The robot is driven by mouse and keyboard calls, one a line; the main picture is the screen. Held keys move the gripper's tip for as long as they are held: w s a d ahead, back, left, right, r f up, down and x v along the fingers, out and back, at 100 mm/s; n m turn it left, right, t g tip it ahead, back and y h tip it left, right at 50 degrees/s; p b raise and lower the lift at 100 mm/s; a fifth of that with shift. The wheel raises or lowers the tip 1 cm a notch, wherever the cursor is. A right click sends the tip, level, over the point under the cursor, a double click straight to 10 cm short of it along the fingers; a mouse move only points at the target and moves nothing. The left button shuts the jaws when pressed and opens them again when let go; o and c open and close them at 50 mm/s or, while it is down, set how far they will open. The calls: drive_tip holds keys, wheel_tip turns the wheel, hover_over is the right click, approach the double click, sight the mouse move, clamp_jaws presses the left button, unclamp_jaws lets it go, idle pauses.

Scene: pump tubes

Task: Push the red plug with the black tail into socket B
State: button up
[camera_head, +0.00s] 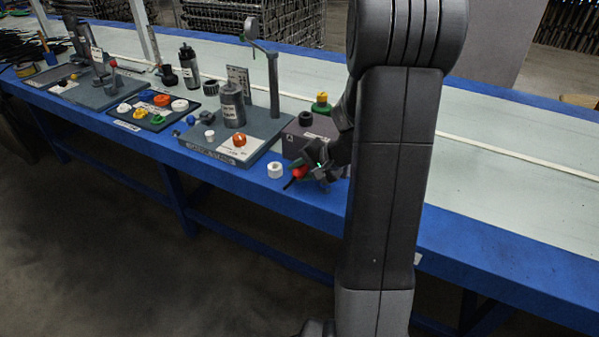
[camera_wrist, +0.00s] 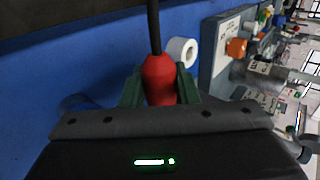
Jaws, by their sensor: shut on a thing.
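The red plug (camera_head: 300,171) is between the fingers of my gripper (camera_head: 313,170), near the front edge of the bench. In the wrist view the red plug (camera_wrist: 159,78) sits between two green fingertips (camera_wrist: 159,88), and its black tail (camera_wrist: 153,25) points away from my gripper. A dark grey box (camera_head: 296,137) stands just behind my gripper, with a black round part and a green and yellow part on top. My arm hides part of this box. I cannot make out socket B or its letter.
A white ring (camera_head: 275,170) stands left of the plug and also shows in the wrist view (camera_wrist: 182,51). A grey station plate (camera_head: 212,152) with a cylinder and post is further left. A panel of coloured caps (camera_head: 128,121) lies beyond it. The bench (camera_head: 520,180) right of my arm is clear.

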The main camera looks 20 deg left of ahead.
drive_tip(key=shift+w+d, duration=0.1)
drive_tip(key=shift+w, duration=1.3)
drive_tip(key=o, duration=1)
drive_tip(key=shift+o, duration=0.2)
drive_tip(key=w+p+v, duration=0.1)
drive_tip(key=p+v, duration=0.2)
drive_tip(key=v, duration=1)
drive_tip(key=shift+s+d+r, duration=0.3)
drive_tip(key=shift+s+d, duration=0.05)
drive_tip(key=shift+s, duration=0.15)
drive_tip(key=b+x, duration=0.3)
drive_tip(key=x, duration=1.1)
drive_tip(key=shift+s, duration=0.1)
